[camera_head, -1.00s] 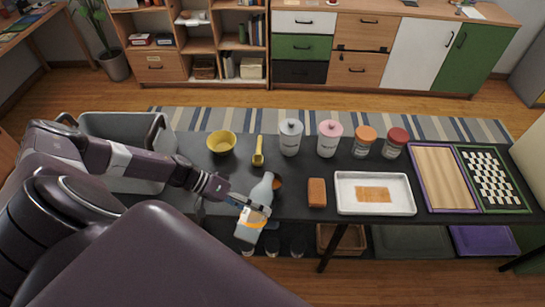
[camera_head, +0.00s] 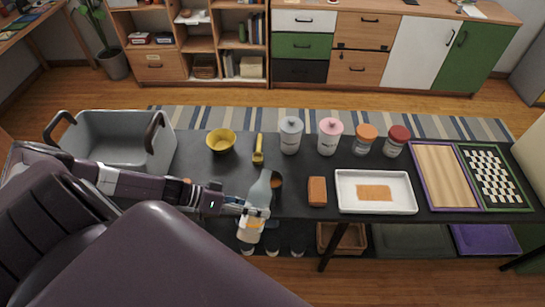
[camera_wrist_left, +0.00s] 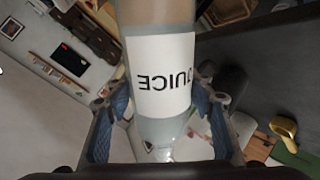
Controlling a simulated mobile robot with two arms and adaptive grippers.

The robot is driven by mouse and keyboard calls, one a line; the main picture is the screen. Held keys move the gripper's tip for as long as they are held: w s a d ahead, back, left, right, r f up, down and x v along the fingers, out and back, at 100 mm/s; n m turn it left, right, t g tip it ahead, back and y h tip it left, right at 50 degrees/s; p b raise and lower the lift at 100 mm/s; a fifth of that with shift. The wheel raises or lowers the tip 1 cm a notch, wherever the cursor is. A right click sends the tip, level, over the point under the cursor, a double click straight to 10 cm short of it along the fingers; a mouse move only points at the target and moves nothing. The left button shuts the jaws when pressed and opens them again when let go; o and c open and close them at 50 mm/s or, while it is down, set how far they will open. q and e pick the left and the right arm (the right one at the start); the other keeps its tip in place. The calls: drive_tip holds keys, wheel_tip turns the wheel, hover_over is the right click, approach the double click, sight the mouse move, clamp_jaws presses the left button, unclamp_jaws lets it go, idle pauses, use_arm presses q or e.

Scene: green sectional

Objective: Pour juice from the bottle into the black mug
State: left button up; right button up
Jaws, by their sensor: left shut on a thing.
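My left gripper (camera_head: 245,208) is shut on the juice bottle (camera_head: 251,228), near the table's front edge. The bottle is clear with a white label and orange juice low inside. Its neck slants up and slightly right in the head view. In the left wrist view the bottle (camera_wrist_left: 165,80) stands between the blue finger pads, its JUICE label upside down. A small dark round thing with a brownish inside, seemingly the black mug (camera_head: 277,181), is just right of the bottle's neck. It is hard to make out against the black table. My right gripper is not in view.
The black table (camera_head: 225,175) holds a yellow bowl (camera_head: 221,141), several lidded jars, a brown block (camera_head: 317,191), a white tray (camera_head: 345,205) and framed boards at right. A grey bin (camera_head: 110,135) stands at left. Several glasses show below the front edge.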

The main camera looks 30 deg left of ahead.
sight(250, 219)
use_arm(q)
drive_tip(key=shift+s+d+r+m+t+p, duration=0.25)
drive_tip(key=shift+s+r+m+t+p, duration=0.45)
drive_tip(key=shift+s+r+t+p, duration=0.25)
drive_tip(key=shift+s+r+m+t, duration=0.15)
drive_tip(key=shift+r+m+t, duration=0.1)
drive_tip(key=shift+m+t, duration=0.3)
drive_tip(key=shift+s+d+r+m+t+p, duration=0.1)
drive_tip(key=shift+s+r+m+t+p, duration=0.15)
drive_tip(key=shift+s+m+t+p, duration=0.15)
drive_tip(key=shift+s+d+r+m+t+h, duration=0.15)
drive_tip(key=shift+s+r+m+t+h, duration=0.25)
drive_tip(key=shift+s+r+m+t, duration=0.2)
drive_tip(key=shift+s+d+r+m+t+h+b, duration=0.1)
drive_tip(key=shift+s+r+m+t+h+b, duration=0.35)
drive_tip(key=shift+m+b, duration=0.25)
drive_tip(key=shift+r+m, duration=0.2)
drive_tip(key=shift+m, duration=0.05)
